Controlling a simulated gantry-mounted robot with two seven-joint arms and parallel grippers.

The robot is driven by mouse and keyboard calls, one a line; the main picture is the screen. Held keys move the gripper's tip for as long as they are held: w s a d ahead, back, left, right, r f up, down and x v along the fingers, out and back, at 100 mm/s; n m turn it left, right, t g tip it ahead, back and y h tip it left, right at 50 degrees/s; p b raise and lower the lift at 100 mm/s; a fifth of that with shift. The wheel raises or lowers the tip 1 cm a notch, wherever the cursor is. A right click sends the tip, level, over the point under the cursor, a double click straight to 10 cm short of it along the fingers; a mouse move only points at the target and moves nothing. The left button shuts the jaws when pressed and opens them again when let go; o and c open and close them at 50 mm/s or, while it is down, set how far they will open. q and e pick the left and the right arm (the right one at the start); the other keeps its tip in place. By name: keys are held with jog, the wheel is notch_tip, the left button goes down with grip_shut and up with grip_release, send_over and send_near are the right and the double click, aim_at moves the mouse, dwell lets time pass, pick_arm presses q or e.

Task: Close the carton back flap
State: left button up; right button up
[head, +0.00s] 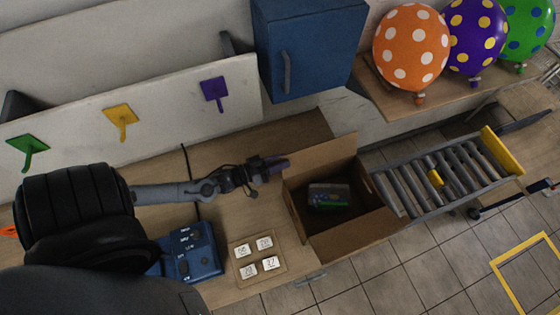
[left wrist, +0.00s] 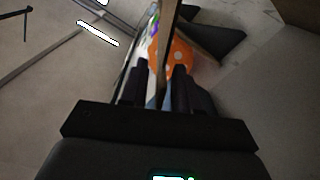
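The brown carton (head: 372,214) stands open on the wooden table beside the roller conveyor. Its back flap (head: 322,155) stands up at the far side. A dark package with green and purple colours (head: 328,198) lies inside. My left gripper (head: 279,163) is just left of the back flap, near the carton's back left corner. In the left wrist view its two dark fingers (left wrist: 160,88) are apart, and a thin brown board edge (left wrist: 168,35), apparently the flap, shows between them. I cannot tell whether they touch it. My right gripper is not in view.
A roller conveyor (head: 440,178) stands right of the carton. A blue cabinet (head: 308,45) hangs behind it. A blue control box (head: 190,252) and a tray of label tiles (head: 258,258) are in front. Polka-dot balloons (head: 411,48) stand on a shelf at the back right.

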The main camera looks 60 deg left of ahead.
pick_arm(q)
jog(key=b+v, duration=0.2)
jog(key=v, duration=0.8)
jog(key=shift+s, duration=0.4)
jog(key=shift+c, duration=0.5)
